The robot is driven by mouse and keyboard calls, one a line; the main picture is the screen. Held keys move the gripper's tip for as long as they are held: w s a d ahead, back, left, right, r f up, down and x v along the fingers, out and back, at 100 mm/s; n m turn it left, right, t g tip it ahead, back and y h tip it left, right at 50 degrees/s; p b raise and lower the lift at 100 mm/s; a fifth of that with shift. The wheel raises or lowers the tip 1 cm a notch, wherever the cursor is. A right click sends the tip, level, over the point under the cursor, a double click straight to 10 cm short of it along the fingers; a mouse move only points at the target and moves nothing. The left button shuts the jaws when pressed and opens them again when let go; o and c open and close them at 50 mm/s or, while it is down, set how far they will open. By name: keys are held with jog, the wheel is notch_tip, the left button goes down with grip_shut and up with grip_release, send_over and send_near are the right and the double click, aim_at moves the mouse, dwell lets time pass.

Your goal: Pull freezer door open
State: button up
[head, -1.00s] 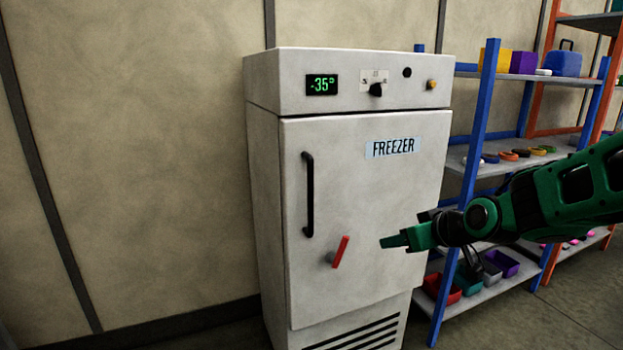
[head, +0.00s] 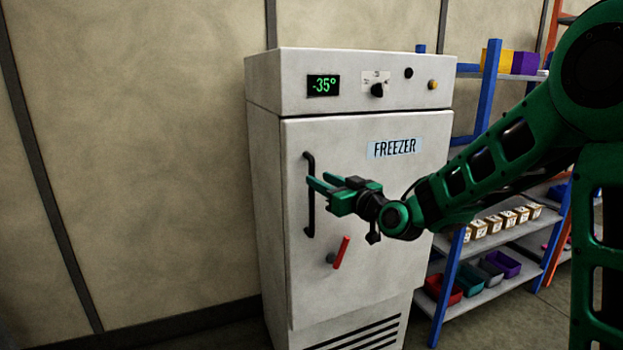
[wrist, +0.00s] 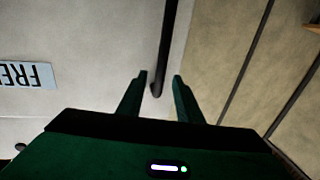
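The white freezer door (head: 350,265) is shut in the head view. Its black vertical bar handle (head: 310,222) is on the left side of the door. A red lever (head: 341,253) sits below and right of the handle, tilted. My green gripper (head: 318,182) is in front of the door at the upper part of the handle. In the wrist view my gripper (wrist: 160,78) is open, with its two fingers apart. The handle (wrist: 166,45) shows in line with the gap between the fingertips. I cannot tell whether the fingers touch it.
A blue shelf rack (head: 487,100) with bins and small boxes stands right of the freezer, partly behind my arm. A beige wall (head: 130,150) fills the left. The floor in front of the freezer's left side is mostly out of view.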

jog(key=shift+x, duration=2.7)
jog(key=shift+c, duration=0.3)
grip_shut()
